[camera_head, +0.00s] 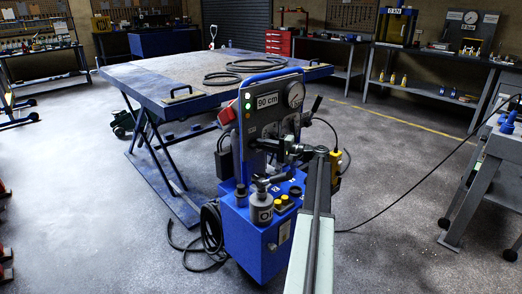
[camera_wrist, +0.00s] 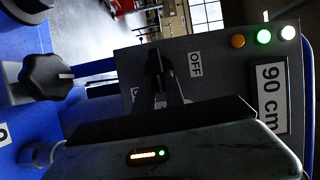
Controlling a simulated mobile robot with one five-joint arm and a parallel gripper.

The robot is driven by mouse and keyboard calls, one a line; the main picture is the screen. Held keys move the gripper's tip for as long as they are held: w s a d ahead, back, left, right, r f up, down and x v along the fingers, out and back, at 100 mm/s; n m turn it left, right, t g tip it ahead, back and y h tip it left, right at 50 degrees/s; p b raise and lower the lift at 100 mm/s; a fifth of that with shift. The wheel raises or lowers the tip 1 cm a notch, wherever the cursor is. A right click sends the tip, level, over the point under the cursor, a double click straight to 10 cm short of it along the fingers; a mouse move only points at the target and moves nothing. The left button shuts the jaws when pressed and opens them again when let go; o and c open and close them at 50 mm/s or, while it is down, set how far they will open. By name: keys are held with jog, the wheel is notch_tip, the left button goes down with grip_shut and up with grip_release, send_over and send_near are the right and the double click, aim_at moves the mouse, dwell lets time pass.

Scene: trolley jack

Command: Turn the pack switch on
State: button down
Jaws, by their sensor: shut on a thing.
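The blue power pack (camera_head: 258,235) stands on the floor with an upright grey panel (camera_head: 263,120) bearing a "90 cm" sign and a round gauge (camera_head: 296,94). My gripper (camera_head: 290,150) is in front of the panel. In the wrist view its dark fingers (camera_wrist: 172,85) are shut at the panel face on the dark pack switch (camera_wrist: 157,64), which they mostly cover. An "OFF" label (camera_wrist: 195,64) is beside it; a second label (camera_wrist: 135,95) is partly hidden. The switch's exact setting cannot be told. The green (camera_wrist: 264,36) and white (camera_wrist: 288,33) lamps glow; the orange one (camera_wrist: 237,41) looks dim.
A black knob (camera_wrist: 46,76) is on the pack near my gripper. A grey bottle (camera_head: 262,207) and yellow-capped fittings stand on the pack. A blue lift table (camera_head: 135,85) is behind. Cables (camera_head: 210,235) lie on the floor; a grey trolley (camera_head: 480,180) stands right.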

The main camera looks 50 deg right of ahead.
jog(key=shift+w+d+m+t, duration=0.1)
jog(key=shift+m+t, duration=0.2)
jog(key=shift+m, duration=0.1)
jog(key=c, duration=1.4)
grip_release()
jog(key=v, duration=0.7)
jog(key=shift+s, duration=0.4)
jog(key=shift+s+d, duration=0.1)
